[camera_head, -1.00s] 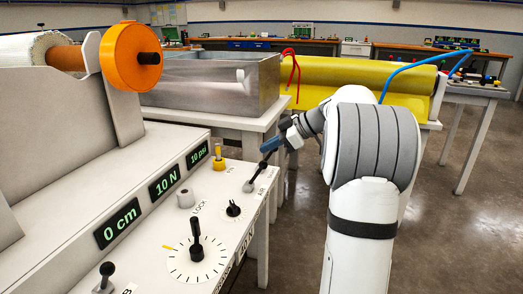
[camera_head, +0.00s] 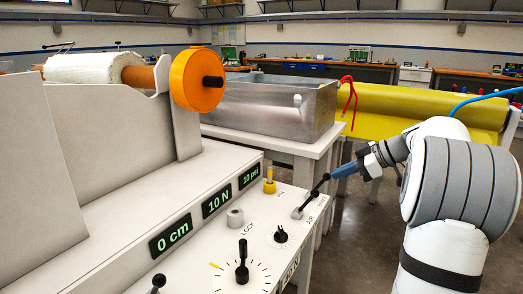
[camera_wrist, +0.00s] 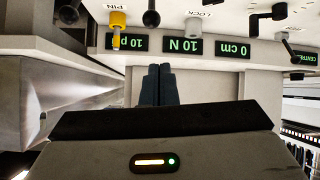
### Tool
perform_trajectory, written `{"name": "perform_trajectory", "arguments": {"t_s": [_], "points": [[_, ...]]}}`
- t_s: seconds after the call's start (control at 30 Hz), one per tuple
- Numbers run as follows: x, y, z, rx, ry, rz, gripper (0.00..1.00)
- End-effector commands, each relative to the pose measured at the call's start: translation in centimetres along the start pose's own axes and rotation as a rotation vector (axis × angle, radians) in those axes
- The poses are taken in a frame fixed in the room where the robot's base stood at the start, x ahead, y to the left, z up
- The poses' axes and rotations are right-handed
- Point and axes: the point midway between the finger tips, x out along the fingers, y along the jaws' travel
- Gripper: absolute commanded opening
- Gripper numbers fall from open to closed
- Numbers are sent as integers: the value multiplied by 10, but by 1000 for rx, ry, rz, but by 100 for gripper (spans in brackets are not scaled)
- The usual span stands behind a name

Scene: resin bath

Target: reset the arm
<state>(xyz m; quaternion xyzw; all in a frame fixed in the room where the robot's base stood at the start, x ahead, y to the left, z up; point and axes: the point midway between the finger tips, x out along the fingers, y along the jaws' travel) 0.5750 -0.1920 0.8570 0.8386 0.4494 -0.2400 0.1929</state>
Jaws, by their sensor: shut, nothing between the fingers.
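My gripper (camera_head: 338,172) hangs at the right end of the white control panel (camera_head: 205,270), its fingers pointing left toward the AIR lever. The AIR lever (camera_head: 310,196) leans up to the right, with its black tip close to my fingertips; I cannot tell whether they touch. In the wrist view my two dark fingers (camera_wrist: 158,80) are together with nothing between them. The black knob of a lever (camera_wrist: 151,18) shows just beyond them. My arm reaches in from the right side of the head view, bent at a large grey-banded joint.
The panel carries a yellow PIN knob (camera_head: 269,181), a grey LOCK knob (camera_head: 235,217), a dial (camera_head: 242,270) and displays reading 0 cm, 10 N and 10 psi. A metal bath (camera_head: 270,105) and a yellow roll (camera_head: 400,105) stand behind. Open floor lies at right.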

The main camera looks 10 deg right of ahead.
Motion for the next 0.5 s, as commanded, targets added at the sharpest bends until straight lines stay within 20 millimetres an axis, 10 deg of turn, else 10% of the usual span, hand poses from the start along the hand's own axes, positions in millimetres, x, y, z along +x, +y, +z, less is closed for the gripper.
{"name": "perform_trajectory", "arguments": {"t_s": [0.5], "points": [[-12,-143,-123,513,-427,-18,0]]}}
